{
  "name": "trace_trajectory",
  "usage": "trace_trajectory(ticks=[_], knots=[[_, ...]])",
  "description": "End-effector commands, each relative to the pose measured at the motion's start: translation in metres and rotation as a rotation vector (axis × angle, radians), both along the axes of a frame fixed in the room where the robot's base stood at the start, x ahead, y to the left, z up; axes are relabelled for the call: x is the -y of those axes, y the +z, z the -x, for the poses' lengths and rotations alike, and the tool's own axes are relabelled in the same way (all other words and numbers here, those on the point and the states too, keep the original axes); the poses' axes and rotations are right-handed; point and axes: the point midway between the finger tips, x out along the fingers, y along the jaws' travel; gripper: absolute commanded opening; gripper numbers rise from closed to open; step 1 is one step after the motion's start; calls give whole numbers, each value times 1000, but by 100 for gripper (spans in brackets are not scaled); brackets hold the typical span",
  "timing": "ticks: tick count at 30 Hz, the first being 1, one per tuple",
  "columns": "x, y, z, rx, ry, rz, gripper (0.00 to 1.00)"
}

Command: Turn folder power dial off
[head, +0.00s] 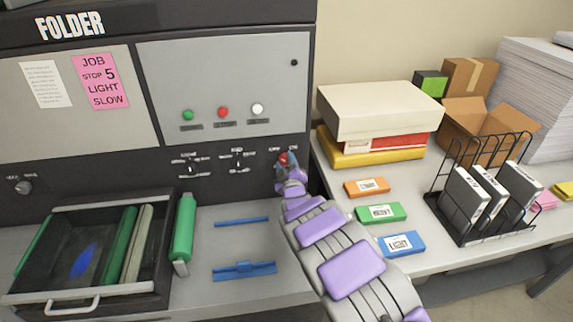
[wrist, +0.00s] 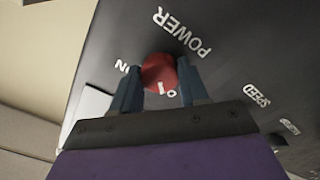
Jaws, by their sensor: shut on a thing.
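The folder (head: 215,55) is a dark machine with a light grey front panel. Its red power dial (wrist: 159,72) sits under the "POWER" lettering in the wrist view, with a white mark on its lower part. Part of the dial (head: 284,158) shows in the head view at the lower right of the folder. My gripper (wrist: 158,90) has its two blue-grey fingers on either side of the dial and is shut on it. The "ON" label shows left of the dial. The other label is partly hidden by a finger.
Two other dials (head: 190,165) (head: 238,162) lie left of the power dial. Green, red and white buttons (head: 223,112) are above. An open drawer (head: 98,306) is at lower left. Boxes (head: 375,110) and a wire rack (head: 462,222) stand on the right table.

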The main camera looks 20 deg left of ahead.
Motion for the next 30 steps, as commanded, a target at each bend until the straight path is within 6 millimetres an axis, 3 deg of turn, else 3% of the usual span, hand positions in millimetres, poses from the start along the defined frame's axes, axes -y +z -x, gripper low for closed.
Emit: trace_trajectory(ticks=[2, 3, 11, 22, 30], knots=[[-3, -1, 2, 0, 5, 4, 14], [-3, -1, 2, -1, 6, 3, 45], [-1, 0, 1, 0, 3, 1, 70], [4, 1, 5, -2, 1, 0, 70], [18, -2, 31, -3, 1, 3, 70]])
